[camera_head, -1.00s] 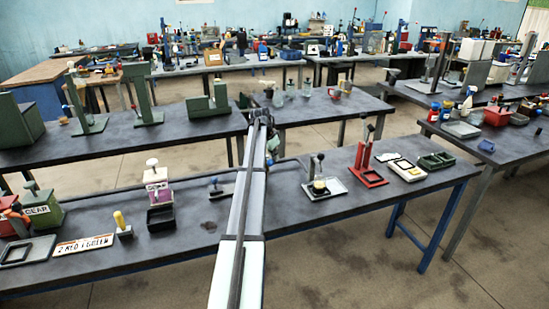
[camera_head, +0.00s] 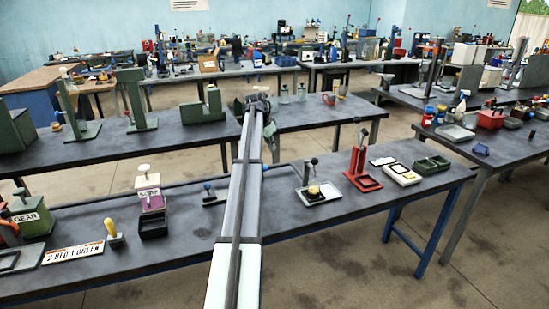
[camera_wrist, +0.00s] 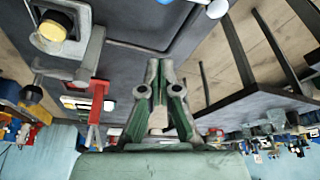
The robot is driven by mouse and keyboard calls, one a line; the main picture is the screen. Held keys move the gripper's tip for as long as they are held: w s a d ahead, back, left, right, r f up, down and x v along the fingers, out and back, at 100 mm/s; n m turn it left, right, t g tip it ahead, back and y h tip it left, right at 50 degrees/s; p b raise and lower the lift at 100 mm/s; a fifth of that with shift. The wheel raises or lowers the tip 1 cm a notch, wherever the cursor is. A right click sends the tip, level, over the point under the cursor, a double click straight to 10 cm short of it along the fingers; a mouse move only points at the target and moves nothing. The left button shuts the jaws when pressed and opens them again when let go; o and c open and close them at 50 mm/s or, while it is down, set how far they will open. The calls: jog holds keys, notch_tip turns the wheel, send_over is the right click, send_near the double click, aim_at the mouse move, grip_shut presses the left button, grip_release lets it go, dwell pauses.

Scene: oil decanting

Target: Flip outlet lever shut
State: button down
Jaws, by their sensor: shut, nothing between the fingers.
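My arm reaches away over the near bench, and its far end (camera_head: 258,101) is small and dark beside the middle bench in the head view. I cannot make out the fingers there. In the wrist view my gripper (camera_wrist: 159,72) points up the picture, with its fingers together and nothing between them. No lever touches the fingertips. I cannot tell which part is the outlet lever. A grey fixture with a yellow round part (camera_wrist: 52,27) is at the wrist view's upper left.
A green stand (camera_head: 203,110) is left of my arm's end. Red cups (camera_head: 328,98) stand right of the glassware.

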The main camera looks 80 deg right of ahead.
jog(key=shift+v, duration=1.5)
